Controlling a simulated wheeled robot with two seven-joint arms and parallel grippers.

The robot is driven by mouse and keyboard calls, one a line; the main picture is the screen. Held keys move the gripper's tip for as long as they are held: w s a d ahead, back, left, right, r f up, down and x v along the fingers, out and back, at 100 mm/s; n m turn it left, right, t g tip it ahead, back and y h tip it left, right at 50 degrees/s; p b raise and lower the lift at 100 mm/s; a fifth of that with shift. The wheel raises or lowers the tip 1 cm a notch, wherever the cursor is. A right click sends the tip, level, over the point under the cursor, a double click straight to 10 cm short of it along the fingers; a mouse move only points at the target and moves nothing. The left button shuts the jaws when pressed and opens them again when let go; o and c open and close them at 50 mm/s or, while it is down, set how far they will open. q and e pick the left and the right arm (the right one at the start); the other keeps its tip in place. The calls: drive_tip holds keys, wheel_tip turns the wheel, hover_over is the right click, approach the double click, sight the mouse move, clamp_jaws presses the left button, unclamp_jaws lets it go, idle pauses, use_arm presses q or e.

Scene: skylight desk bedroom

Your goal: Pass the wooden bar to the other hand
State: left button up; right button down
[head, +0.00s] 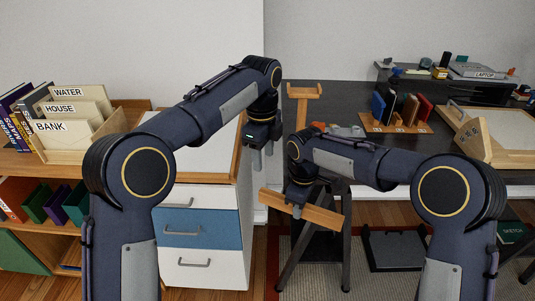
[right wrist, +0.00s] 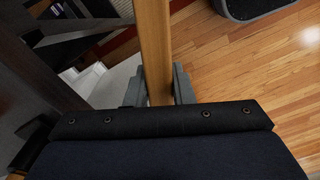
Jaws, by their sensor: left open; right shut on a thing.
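The wooden bar (head: 322,215) is a long tan bar, held in the air below desk height in front of the desks. My right gripper (head: 297,209) is shut on it, left of the bar's middle in the head view. In the right wrist view the bar (right wrist: 154,45) runs up and away between the fingers of my right gripper (right wrist: 158,88). My left gripper (head: 257,155) is open and empty, pointing down, above and to the left of the bar and apart from it.
A white and blue drawer unit (head: 205,233) stands left of the bar. A dark trestle leg (head: 346,240) is close behind the bar. A desk with files marked BANK (head: 70,145) is at left. A dark desk (head: 350,100) with books is at right.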

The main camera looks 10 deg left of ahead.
sight(267, 189)
use_arm(q)
drive_tip(key=shift+m, duration=0.3)
drive_tip(key=f, duration=0.8)
drive_tip(key=d+f, duration=0.1)
drive_tip(key=f, duration=0.3)
drive_tip(key=shift+w+f, duration=0.3)
drive_tip(key=shift+w, duration=0.05)
clamp_jaws()
use_arm(e)
drive_tip(key=c, duration=1.1)
unclamp_jaws()
drive_tip(key=shift+c, duration=0.2)
